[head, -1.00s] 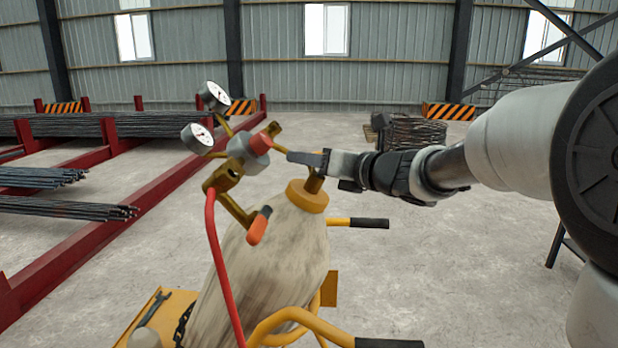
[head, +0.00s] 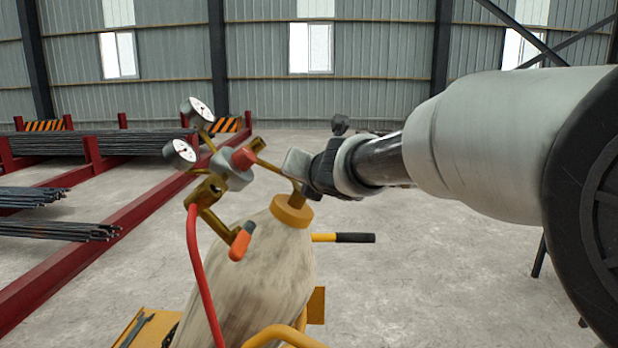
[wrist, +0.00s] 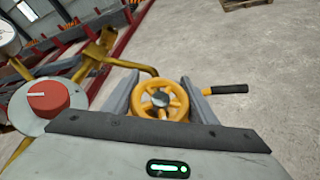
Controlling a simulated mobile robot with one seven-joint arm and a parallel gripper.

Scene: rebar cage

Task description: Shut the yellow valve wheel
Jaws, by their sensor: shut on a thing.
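The yellow valve wheel (wrist: 160,101) shows in the wrist view, a spoked ring with a grey hub, on top of the gas cylinder. My gripper (wrist: 158,100) has a finger on each side of the wheel and is shut on its rim. In the head view my gripper (head: 297,165) is at the cylinder's neck, and the wheel is hidden behind it. The pale, worn cylinder (head: 250,275) leans in its cart, with a yellow collar (head: 292,211) below the valve.
A regulator with a red-orange knob (head: 243,158) and two gauges (head: 180,152) sits just left of my gripper. A red hose (head: 195,260) hangs from it. A black-gripped cart handle (head: 355,238) sticks out right. Red racks with rebar stand at left.

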